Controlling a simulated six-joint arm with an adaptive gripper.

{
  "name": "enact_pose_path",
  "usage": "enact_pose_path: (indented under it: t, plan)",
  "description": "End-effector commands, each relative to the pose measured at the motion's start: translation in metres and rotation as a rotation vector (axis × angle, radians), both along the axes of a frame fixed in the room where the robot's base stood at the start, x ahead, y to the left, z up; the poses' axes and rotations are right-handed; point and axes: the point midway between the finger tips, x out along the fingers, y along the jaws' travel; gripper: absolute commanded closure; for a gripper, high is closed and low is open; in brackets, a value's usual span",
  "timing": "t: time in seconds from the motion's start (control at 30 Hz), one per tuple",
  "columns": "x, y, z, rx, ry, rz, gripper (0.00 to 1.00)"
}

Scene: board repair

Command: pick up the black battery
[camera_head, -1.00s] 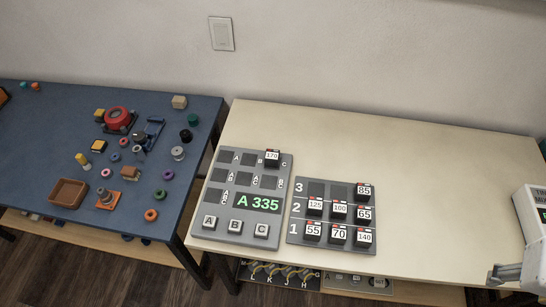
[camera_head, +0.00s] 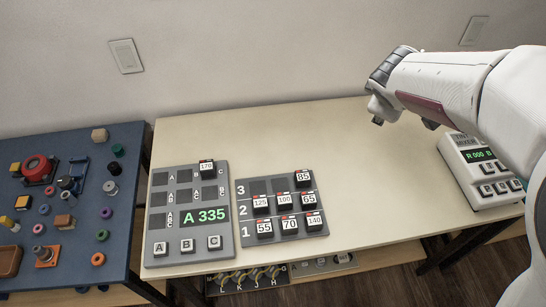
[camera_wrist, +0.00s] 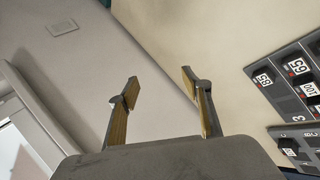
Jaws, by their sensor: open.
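Several black batteries with numbered white labels sit on two grey boards. On the numbered board (camera_head: 243,240) are 85 (camera_head: 303,178), 125 (camera_head: 261,204), 100 (camera_head: 284,201), 65 (camera_head: 308,200), 55 (camera_head: 264,227), 70 (camera_head: 289,225) and 140 (camera_head: 314,222). Battery 170 (camera_head: 206,168) is at the top right of the lettered board (camera_head: 158,235), whose display reads A 335. My gripper (camera_head: 384,112) is above the table's back right, apart from all batteries. In the wrist view its fingers (camera_wrist: 161,87) are open and empty, with some batteries at the right edge.
A white device (camera_head: 480,172) with buttons and a green display stands at the table's right. The pale table (camera_head: 370,185) is clear between it and the numbered board. A blue table (camera_head: 78,260) with several small parts stands left. The wall is behind.

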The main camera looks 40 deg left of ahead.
Motion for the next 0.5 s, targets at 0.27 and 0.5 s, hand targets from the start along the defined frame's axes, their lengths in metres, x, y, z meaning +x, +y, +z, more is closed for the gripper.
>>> enact_pose_path:
  t: [0.27, 0.5]
  plan:
    - [0.021, 0.110, -0.015, -0.116, -0.145, 0.388, 0.51]
    - [0.012, 0.208, -0.034, -0.219, -0.288, 0.756, 0.51]
